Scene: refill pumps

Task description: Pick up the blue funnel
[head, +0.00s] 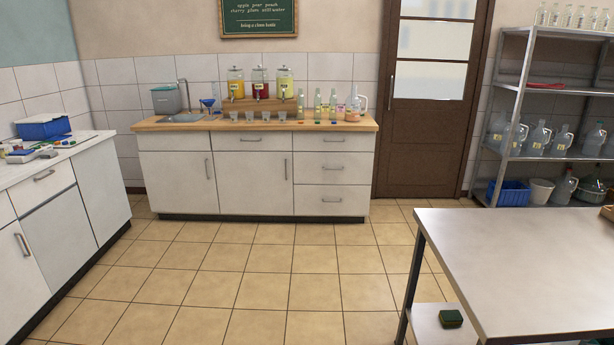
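A small blue funnel (207,103) stands on the wooden counter (150,125) across the room, just right of the sink (184,118). It is small in the head view, and I cannot tell exactly what it rests on. Neither of my grippers shows in the head view.
Dispensers with yellow and red drinks (260,84), cups and bottles (318,104) stand right of the funnel. A steel table (510,262) fills the right foreground. A left counter (40,176) holds a blue bin (43,127). The tiled floor (270,265) between is clear.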

